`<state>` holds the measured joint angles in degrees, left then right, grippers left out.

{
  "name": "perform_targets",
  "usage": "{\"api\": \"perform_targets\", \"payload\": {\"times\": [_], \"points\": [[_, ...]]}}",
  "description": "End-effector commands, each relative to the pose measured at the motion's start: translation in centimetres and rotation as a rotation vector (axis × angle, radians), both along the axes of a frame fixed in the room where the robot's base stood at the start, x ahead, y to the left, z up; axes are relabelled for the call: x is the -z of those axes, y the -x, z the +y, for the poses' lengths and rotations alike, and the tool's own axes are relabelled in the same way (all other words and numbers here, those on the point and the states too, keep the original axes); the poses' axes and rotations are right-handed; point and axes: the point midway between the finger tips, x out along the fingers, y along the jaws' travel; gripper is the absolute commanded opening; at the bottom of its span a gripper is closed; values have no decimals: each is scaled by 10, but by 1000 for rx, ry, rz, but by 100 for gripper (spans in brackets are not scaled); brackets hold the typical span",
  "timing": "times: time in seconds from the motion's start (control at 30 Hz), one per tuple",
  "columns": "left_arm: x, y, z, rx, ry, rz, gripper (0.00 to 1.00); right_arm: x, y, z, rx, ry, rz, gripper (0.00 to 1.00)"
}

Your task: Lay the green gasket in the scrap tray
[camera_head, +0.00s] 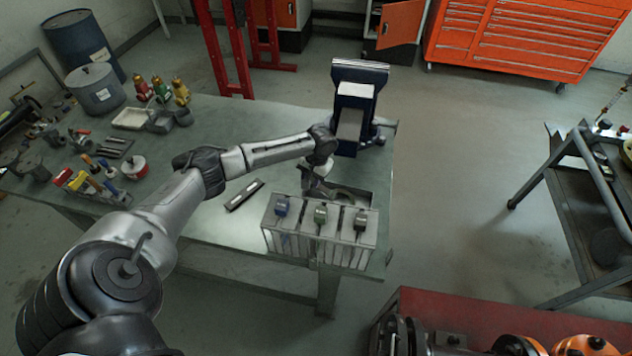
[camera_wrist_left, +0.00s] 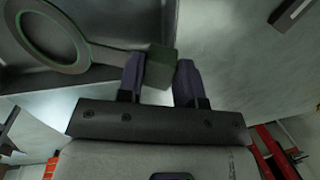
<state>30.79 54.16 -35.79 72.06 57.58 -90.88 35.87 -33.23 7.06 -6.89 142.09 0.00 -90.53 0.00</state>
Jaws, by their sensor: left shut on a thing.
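The green gasket is a thin grey ring (camera_wrist_left: 52,38) edged in green, with a flat stem leading to a green block (camera_wrist_left: 160,66) in the left wrist view. My left gripper (camera_wrist_left: 160,72) is shut on that block. The ring overlaps the inside of the grey scrap tray (camera_wrist_left: 112,18); whether it touches the tray floor I cannot tell. In the head view my left gripper (camera_head: 312,186) is low at the left end of the tray (camera_head: 368,198), behind a rack. The ring is hard to make out there. My right gripper is out of view.
A pale rack (camera_head: 320,245) with blue, green and dark tags stands at the table's front edge, before the tray. A black-and-white bar (camera_head: 244,195) lies left. Tools and cans crowd the table's far left.

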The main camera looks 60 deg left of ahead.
Motion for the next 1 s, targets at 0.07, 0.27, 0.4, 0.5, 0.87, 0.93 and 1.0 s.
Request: {"api": "perform_targets", "payload": {"times": [0.07, 0.27, 0.4, 0.5, 0.87, 0.93, 1.0], "points": [[-12, 0, 1, 0, 0, -2, 5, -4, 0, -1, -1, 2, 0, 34], [-48, -1, 1, 0, 0, -4, 5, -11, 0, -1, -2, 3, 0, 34], [-70, -1, 0, 0, 0, -4, 5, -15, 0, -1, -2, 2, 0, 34], [-83, -1, 0, 0, -1, -3, 5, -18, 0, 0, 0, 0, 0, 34], [-120, -3, -11, -56, -38, 11, 5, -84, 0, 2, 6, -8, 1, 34], [-123, -3, -15, -75, -53, 16, 5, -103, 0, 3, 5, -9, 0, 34], [-127, -3, -19, -92, -69, 20, 5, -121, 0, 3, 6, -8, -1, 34]]}}
